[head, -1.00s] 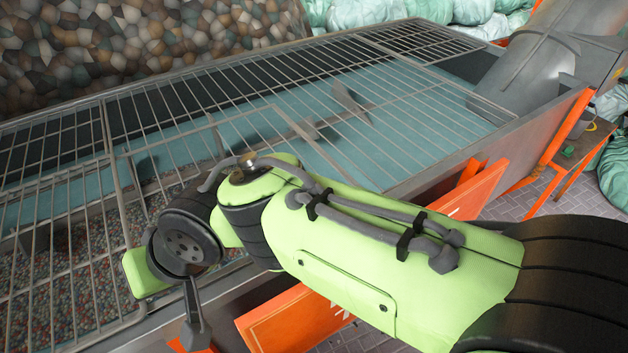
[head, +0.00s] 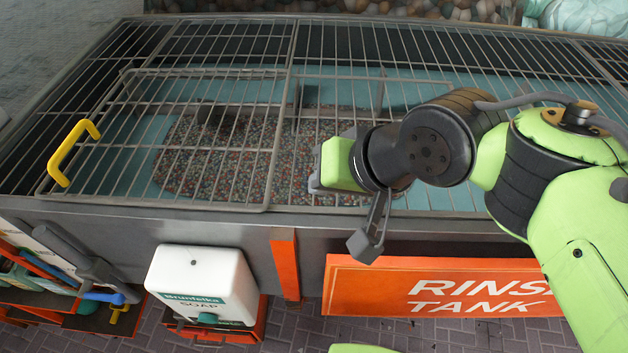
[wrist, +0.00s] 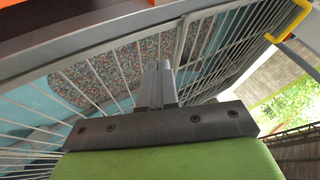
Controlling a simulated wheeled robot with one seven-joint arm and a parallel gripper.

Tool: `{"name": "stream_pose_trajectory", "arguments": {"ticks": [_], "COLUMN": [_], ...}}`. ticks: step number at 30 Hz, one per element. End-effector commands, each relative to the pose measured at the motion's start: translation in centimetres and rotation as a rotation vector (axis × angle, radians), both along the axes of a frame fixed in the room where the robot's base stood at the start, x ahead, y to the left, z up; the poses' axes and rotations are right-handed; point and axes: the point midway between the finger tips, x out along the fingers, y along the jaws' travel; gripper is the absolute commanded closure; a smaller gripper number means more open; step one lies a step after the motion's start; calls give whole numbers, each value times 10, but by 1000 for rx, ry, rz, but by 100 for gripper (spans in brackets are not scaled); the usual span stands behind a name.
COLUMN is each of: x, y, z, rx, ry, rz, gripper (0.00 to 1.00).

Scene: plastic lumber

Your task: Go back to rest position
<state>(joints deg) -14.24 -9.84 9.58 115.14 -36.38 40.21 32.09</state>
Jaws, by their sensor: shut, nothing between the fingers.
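My arm is green and black and reaches in from the right in the head view. My gripper (head: 316,183) is at its far end, above the front part of the rinse tank's grating. In the wrist view the gripper's fingers (wrist: 160,80) are together with nothing between them. The rinse tank (head: 130,215) is a long metal trough covered with a wire grating, with blue-green inside and multicoloured pellets (head: 205,165) below the bars. In the head view the fingertips are small and partly hidden by the green gripper body.
A yellow handle (head: 72,150) stands on the grating's hinged panel at left. A white soap dispenser (head: 202,280) sits in front of the tank. A rack with tools (head: 80,260) is at lower left. An orange rinse tank sign (head: 440,290) hangs on the front. Paved floor lies in front.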

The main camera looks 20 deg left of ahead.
Motion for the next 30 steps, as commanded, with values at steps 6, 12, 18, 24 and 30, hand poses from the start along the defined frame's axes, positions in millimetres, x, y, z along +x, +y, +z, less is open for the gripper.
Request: {"name": "stream_pose_trajectory", "arguments": {"ticks": [6, 12, 18, 24, 30], "x": [-5, -6, -4, -45, -67], "y": [-15, -16, -93, -219, -253], "z": [22, 22, 6, -36, -52], "rx": [0, -1, -130, -361, -431], "ry": [-1, 1, -94, -139, -122], "rz": [-3, -2, -187, -457, -529], "gripper": [100, 100, 100, 100, 100]}}
